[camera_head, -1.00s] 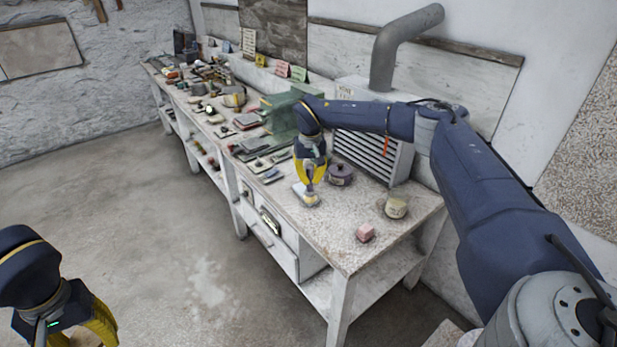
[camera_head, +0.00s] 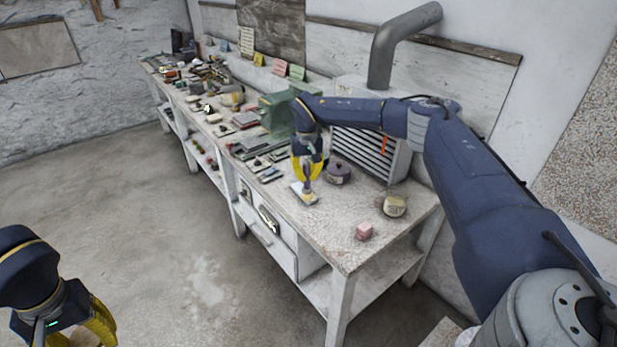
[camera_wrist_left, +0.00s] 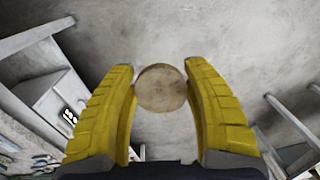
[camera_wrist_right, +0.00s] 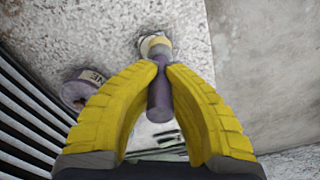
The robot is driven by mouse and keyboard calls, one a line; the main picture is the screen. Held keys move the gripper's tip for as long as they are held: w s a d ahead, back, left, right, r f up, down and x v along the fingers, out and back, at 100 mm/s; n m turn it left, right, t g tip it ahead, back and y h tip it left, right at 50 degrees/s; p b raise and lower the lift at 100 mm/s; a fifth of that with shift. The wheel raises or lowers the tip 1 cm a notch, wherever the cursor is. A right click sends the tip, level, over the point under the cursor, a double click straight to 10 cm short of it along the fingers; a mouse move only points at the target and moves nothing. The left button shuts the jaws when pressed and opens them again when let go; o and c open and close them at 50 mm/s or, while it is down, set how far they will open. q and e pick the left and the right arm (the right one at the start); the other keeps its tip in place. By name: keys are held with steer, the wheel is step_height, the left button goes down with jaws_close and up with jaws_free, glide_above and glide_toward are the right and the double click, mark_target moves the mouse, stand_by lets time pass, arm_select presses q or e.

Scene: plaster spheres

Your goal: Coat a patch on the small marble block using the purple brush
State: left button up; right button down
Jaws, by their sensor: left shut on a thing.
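My right gripper (camera_head: 307,180) is shut on the purple handle of the brush (camera_wrist_right: 160,92). The brush points down, its pale yellowish head at a small pale flat block (camera_head: 299,188) near the table's front edge. I cannot tell whether the bristles touch it; in the right wrist view, the brush head mostly hides the block. A small pink block (camera_head: 364,232) sits apart, nearer the table's right end. My left gripper (camera_head: 98,325) is away from the table, over the floor. In the left wrist view its fingers are shut on a round tan object (camera_wrist_left: 161,88).
A cream jar (camera_head: 394,205) stands farther right. A louvred white box with a pipe (camera_head: 385,60) is behind. Tools crowd the table's left part. The table (camera_head: 335,225) is bare around the pink block.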

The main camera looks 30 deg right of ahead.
steer(key=shift+w, duration=0.25)
steer(key=shift+r, duration=0.1)
steer(key=shift+s+r, duration=0.7)
steer(key=shift+d, duration=0.1)
steer(key=shift+w+d+f, duration=0.1)
steer(key=shift+d+f, duration=0.1)
steer(key=shift+d, duration=0.6)
steer(key=shift+f, duration=0.6)
